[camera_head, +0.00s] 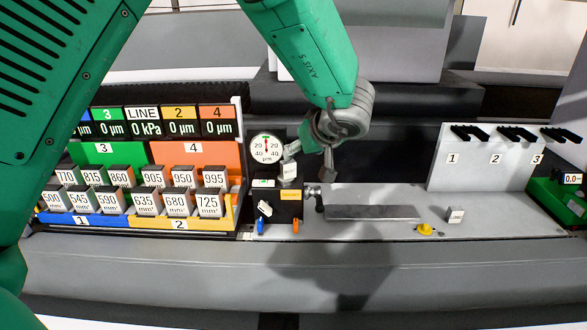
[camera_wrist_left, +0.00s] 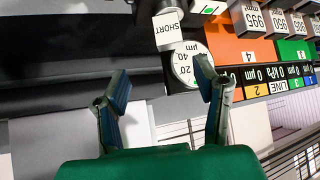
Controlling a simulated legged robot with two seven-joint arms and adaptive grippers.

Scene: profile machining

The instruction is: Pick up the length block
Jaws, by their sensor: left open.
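Several numbered white-faced blocks stand in stepped rows at the left in the head view, among them the 725 block (camera_head: 209,205), the 635 block (camera_head: 147,204) and the 995 block (camera_head: 215,178). No single one is marked out as the length block. Some also show at the upper right of the wrist view, such as the 995 block (camera_wrist_left: 250,19). My left gripper (camera_head: 328,172) hangs above the bench, right of these blocks and the dial gauge. Its two fingers (camera_wrist_left: 163,86) are apart with nothing between them. My right gripper is not in view.
The round dial gauge (camera_head: 266,149) and a block marked SHORT (camera_wrist_left: 168,29) are near my left gripper. A small white block (camera_head: 455,215) and a yellow knob (camera_head: 425,229) sit on the bench's right side. A white panel (camera_head: 487,155) with black hooks stands behind them.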

